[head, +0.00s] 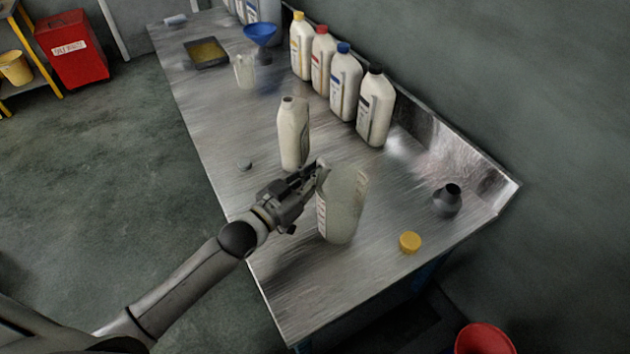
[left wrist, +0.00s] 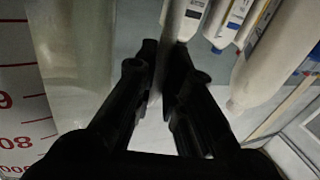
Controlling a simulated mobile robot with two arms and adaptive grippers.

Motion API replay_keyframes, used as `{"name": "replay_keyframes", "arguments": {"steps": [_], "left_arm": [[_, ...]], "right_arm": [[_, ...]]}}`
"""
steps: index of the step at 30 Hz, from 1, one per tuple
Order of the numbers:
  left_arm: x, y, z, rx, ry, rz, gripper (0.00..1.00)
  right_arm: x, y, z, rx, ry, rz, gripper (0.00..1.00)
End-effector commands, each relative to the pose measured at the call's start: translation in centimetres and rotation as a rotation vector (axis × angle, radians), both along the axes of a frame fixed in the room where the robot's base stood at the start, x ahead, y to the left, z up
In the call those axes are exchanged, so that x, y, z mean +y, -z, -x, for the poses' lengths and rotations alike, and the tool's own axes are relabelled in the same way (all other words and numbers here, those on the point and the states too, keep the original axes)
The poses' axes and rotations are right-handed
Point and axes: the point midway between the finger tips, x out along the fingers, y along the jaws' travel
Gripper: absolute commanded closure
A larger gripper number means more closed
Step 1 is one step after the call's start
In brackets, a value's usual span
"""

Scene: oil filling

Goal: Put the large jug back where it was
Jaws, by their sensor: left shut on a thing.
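The large jug (head: 343,208) is translucent with red markings and stands near the front right of the metal bench, looking roughly upright. I cannot tell whether its base touches the bench. My left gripper (head: 318,172) is at its upper left side and is shut on it. In the left wrist view the jug (left wrist: 75,50) fills the left side with red numbers, beside the dark fingers (left wrist: 160,55). The exact grip point is hidden by the fingers. A smaller clear jug (head: 245,70) stands farther back. My right gripper is not in view.
An uncapped bottle (head: 294,135) stands just behind my gripper. Several capped bottles (head: 345,82) line the wall side. A dark funnel (head: 447,202) and a yellow cap (head: 410,242) lie right of the jug. A blue funnel (head: 260,36) and tray (head: 206,53) are far back.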

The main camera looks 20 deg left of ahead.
Motion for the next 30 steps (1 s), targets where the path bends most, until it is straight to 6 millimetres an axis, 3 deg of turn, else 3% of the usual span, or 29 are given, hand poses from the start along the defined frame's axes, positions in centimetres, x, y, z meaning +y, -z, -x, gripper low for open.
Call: {"name": "replay_keyframes", "arguments": {"steps": [4,10,23,24,28,30], "left_arm": [[0.1,0.8,-0.7,-0.001,0.000,0.000,1.00],[0.1,3.5,-0.7,0.000,0.000,0.000,1.00],[0.1,4.2,-0.7,-0.001,0.000,0.000,1.00],[0.1,4.2,-0.7,-0.001,0.000,0.000,0.85],[0.1,4.2,-0.6,0.000,0.000,-0.001,0.68],[0.1,4.2,-0.6,0.000,0.000,-0.001,0.67]], "right_arm": [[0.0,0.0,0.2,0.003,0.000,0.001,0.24],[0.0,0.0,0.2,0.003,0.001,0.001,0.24],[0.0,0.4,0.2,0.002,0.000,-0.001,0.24],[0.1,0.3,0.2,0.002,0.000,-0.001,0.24],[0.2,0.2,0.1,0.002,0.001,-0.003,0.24],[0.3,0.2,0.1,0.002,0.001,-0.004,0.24]]}}
